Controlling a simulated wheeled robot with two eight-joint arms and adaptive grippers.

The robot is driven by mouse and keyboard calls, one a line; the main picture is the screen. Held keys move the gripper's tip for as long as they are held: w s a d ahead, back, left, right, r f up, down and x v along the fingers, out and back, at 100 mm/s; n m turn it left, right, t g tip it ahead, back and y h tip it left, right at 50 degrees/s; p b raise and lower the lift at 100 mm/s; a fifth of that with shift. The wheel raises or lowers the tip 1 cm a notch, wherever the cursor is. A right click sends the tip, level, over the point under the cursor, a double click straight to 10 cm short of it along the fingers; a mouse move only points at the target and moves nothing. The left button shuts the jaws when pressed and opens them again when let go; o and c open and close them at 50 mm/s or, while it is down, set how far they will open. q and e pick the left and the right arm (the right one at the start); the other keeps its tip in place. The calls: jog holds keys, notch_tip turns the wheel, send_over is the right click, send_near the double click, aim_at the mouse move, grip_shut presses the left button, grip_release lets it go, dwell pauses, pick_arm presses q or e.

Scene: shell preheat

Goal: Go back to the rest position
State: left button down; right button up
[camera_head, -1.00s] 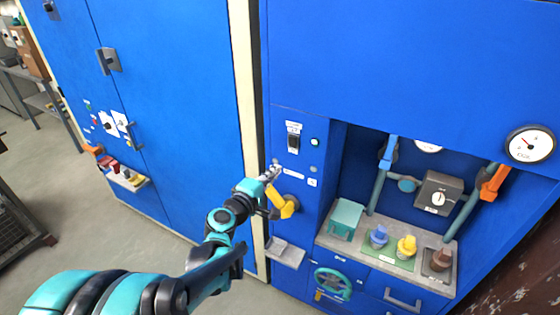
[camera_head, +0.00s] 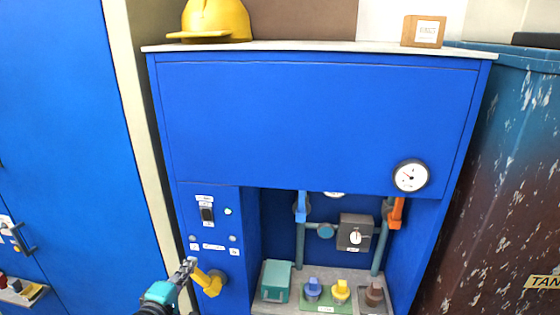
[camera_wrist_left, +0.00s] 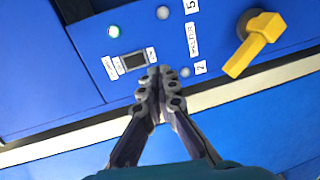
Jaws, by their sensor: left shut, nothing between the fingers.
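My left gripper (camera_head: 188,266) is at the lower left of the head view, in front of the blue cabinet's (camera_head: 310,115) left panel. Its fingers are shut with nothing between them. The left wrist view also shows the closed fingertips (camera_wrist_left: 160,76), near a black rocker switch (camera_wrist_left: 134,61) and a lit green lamp (camera_wrist_left: 114,31). A yellow handle (camera_head: 208,282) is just right of the gripper in the head view; it also shows in the left wrist view (camera_wrist_left: 254,42), apart from the fingers. My right gripper is not in view.
The cabinet's recess holds a teal box (camera_head: 276,281), a blue knob (camera_head: 313,288), a yellow knob (camera_head: 341,290) and pipes with a blue handle (camera_head: 301,206) and an orange handle (camera_head: 397,212). A yellow helmet (camera_head: 216,18) sits on top. A rusty tank (camera_head: 500,190) stands at right.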

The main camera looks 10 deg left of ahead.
pick_arm(q)
jog(key=s+d+f+m+g+h+b, duration=0.1)
jog(key=s+d+f+m+g, duration=0.1)
jog(key=d+f+m, duration=0.3)
jog(key=s+d+m+g+h, duration=0.2)
jog(key=d+m+g, duration=0.15)
jog(key=d, duration=0.35)
jog(key=s+d+f+m+g+y+b, duration=0.1)
jog(key=s+f+m+g+y, duration=0.2)
jog(key=s+f+m, duration=0.2)
jog(key=s+m, duration=0.3)
jog(key=s, duration=0.3)
jog(key=shift+s+g+y, duration=0.15)
jog(key=shift+g+y, duration=0.15)
jog(key=shift+g, duration=0.05)
jog(key=shift+d+m, duration=0.1)
jog(key=shift+m, duration=0.15)
